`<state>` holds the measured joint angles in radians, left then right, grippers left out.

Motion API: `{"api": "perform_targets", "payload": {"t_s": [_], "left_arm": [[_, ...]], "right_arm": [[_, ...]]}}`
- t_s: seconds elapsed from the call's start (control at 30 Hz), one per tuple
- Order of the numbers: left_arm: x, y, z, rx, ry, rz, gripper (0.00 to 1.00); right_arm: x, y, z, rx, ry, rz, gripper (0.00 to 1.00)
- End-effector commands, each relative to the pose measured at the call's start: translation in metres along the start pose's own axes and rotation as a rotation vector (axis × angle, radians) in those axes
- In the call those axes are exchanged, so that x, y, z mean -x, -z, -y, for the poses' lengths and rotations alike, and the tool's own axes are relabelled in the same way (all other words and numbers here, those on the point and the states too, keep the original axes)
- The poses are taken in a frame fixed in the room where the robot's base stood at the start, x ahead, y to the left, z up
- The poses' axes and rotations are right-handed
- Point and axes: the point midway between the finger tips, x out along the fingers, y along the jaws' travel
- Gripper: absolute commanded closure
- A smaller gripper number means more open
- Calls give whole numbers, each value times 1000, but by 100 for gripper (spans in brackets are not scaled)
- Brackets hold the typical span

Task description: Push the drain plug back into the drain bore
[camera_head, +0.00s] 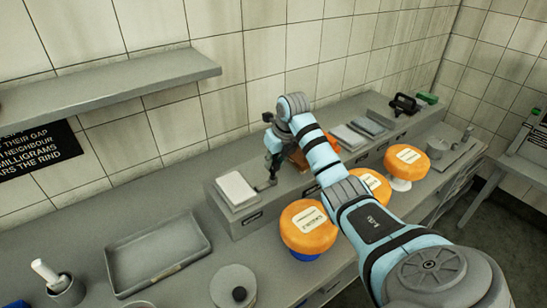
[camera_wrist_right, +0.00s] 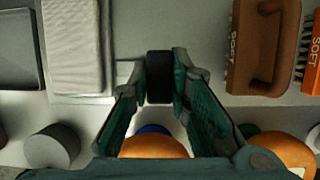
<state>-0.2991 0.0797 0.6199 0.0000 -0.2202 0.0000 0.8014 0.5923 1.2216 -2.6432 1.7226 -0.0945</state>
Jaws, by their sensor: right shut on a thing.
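My right gripper (camera_head: 271,178) reaches down at the front edge of the raised grey ledge (camera_head: 243,222). In the right wrist view its two green fingers (camera_wrist_right: 160,75) are closed on the sides of a short black cylinder, which looks like the drain plug (camera_wrist_right: 159,82). The plug is at the ledge edge; I cannot tell whether it touches anything beyond the fingers. I cannot make out the drain bore in either view. My left gripper is not in view.
Orange cheese wheels (camera_head: 308,228) stand in front of the ledge, close below my right arm. A white folded cloth (camera_head: 237,189) lies left of the gripper, and a brown SOFT brush (camera_wrist_right: 265,45) lies right of it. A grey tray (camera_head: 158,255) sits farther left.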

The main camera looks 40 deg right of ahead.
Motion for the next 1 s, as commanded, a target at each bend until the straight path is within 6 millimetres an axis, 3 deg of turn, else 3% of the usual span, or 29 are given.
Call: {"api": "perform_targets", "payload": {"t_s": [1.0], "left_arm": [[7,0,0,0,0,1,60]], "right_arm": [[1,0,0,0,0,0,100]]}}
